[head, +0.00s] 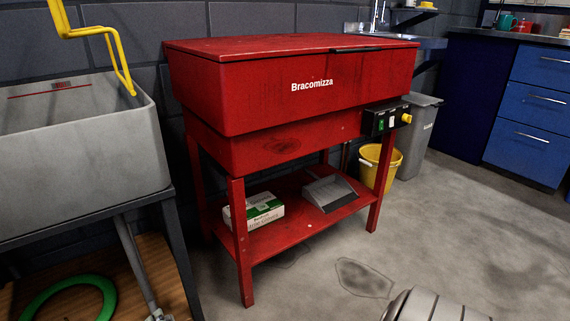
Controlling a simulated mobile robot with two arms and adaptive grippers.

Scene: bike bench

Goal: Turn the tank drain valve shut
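A grey open-topped tank (80,170) stands on a dark frame at the left. A grey pipe (133,262) slants down under it to a small metal fitting (158,314) at the bottom edge of the view. The fitting is partly cut off, and I cannot tell whether it is the drain valve or how any handle is turned. Neither gripper is in view. A pale rounded arm link of mine shows at the bottom right, with no fingers visible.
A yellow bent bar (85,32) rises above the tank. A green ring (65,290) lies below. The floor at right is open.

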